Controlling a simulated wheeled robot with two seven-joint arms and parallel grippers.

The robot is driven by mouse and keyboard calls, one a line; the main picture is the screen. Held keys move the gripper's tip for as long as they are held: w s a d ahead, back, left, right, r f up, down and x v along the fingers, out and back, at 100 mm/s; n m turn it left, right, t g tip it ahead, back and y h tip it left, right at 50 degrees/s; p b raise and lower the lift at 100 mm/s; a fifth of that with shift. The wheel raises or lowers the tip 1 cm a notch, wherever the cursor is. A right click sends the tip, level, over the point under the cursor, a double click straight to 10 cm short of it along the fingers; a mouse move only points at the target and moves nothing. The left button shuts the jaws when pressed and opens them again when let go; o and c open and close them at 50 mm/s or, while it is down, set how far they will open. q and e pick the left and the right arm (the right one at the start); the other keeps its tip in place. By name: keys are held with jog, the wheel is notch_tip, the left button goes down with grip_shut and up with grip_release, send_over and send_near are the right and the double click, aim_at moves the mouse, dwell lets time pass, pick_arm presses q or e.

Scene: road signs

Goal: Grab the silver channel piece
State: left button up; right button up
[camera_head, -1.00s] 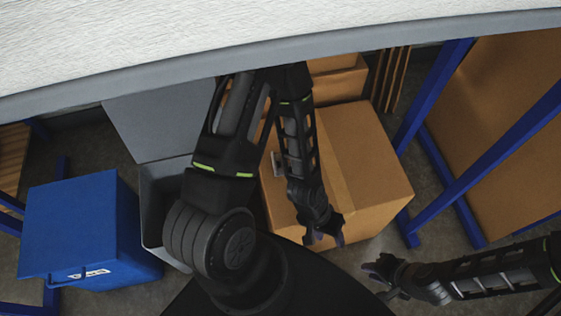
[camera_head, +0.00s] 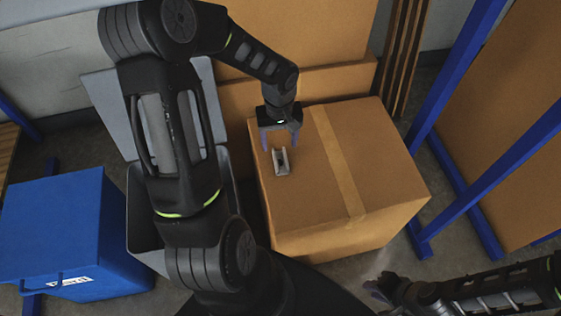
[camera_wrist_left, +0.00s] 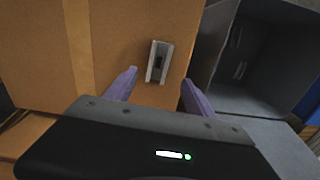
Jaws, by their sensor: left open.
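The silver channel piece (camera_head: 281,162) lies on top of a cardboard box (camera_head: 375,160), near the box's left edge. In the left wrist view the channel piece (camera_wrist_left: 158,62) sits just beyond and between my fingertips. My left gripper (camera_head: 280,142) is open and empty, right behind the piece, with its purple fingers (camera_wrist_left: 157,88) spread either side of its line. Whether the fingers are at the piece's height is hard to tell. My right gripper (camera_head: 380,288) is at the lower right, away from the box; its finger opening is too small and dark to read.
An open grey bin (camera_head: 145,225) stands left of the box, partly behind my left arm. A blue container (camera_head: 60,235) is further left. Blue rack posts (camera_head: 455,90) stand at the right. More cardboard boxes (camera_head: 320,85) are behind.

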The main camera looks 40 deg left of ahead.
aim_at(281, 162)
pick_arm(q)
jog(key=shift+f, duration=1.25)
jog(key=shift+w+d+f+b, duration=0.1)
jog(key=shift+f+b, duration=0.25)
jog(key=shift+f, duration=1)
jog(key=shift+d+f+b, duration=0.1)
jog(key=shift+f+b, duration=0.2)
jog(key=shift+f, duration=1)
jog(key=shift+c, duration=0.5)
grip_shut()
